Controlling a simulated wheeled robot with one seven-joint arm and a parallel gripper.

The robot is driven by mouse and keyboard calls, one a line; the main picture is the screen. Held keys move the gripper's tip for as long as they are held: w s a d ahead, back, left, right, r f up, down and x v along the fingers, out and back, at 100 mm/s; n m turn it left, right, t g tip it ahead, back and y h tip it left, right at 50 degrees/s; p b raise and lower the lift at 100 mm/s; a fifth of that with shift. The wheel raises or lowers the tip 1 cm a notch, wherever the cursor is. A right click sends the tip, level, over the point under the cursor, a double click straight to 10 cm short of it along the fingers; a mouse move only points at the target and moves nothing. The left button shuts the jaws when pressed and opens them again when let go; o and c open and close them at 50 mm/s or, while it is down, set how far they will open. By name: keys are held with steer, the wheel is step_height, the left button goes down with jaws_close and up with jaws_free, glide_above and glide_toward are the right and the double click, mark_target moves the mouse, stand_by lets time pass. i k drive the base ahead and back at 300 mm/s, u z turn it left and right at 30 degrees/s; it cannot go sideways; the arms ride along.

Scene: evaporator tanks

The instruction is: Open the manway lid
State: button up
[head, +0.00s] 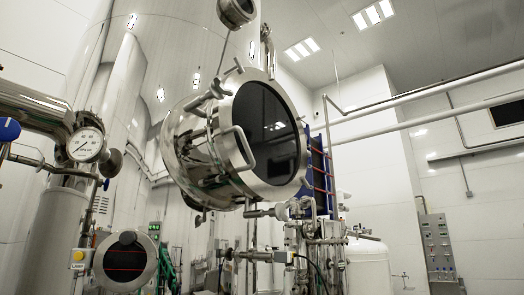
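The manway lid (266,132) is a round steel cover with a large dark glass face, at the centre of the head view. It appears to sit shut against the polished manway neck (190,150), which juts from a tall steel tank (130,85). A bent steel bar handle (240,147) stands out from the left part of the lid. A T-shaped clamp handle (234,69) is at the upper left of the rim. I cannot tell whether the clamps are tight. My gripper is not in view.
A pressure gauge (87,145) on thick piping is at the left. A smaller round dark-faced fitting (125,261) is at lower left. Valves and thin pipes (300,210) crowd the space below the lid. A blue-framed plate unit (320,175) stands behind it. A control panel (438,248) is on the right wall.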

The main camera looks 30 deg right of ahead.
mark_target(259, 132)
steer(key=z, duration=0.8)
steer(key=k, duration=1.85)
steer(key=u, duration=0.75)
steer(key=i, duration=1)
